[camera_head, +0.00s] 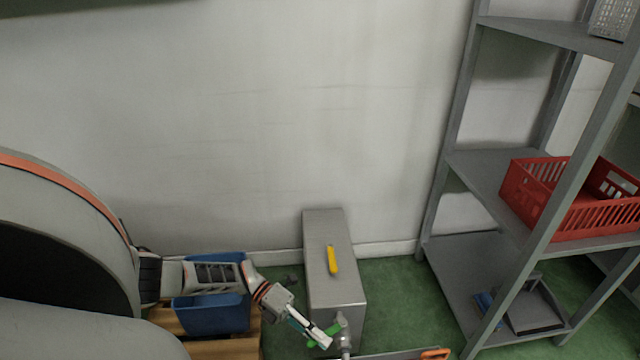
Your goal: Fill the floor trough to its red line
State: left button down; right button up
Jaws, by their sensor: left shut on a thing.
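A grey metal tank (322,232) with a yellow handle (332,260) on its top stands against the wall at bottom centre. A tap (345,343) with a green lever (339,321) sits at its front end. My left gripper (318,337) reaches in from the left and is shut on the green lever; its fingers hide part of it. At the bottom edge, only the rim of a grey thing (395,355) with an orange handle (436,353) shows; it may be the trough. No red line or water level is visible. My right gripper is out of view.
A blue bin (211,314) stands on a wooden pallet (222,347) beneath my left arm. A grey shelf rack (480,178) at right holds a red crate (575,195) and, on its lowest shelf, a dustpan (533,308). Green floor between tank and rack is clear.

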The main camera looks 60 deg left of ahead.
pick_arm(q)
jog(key=c, duration=2.1)
grip_release()
jog(key=shift+a, duration=0.1)
jog(key=v, duration=1.2)
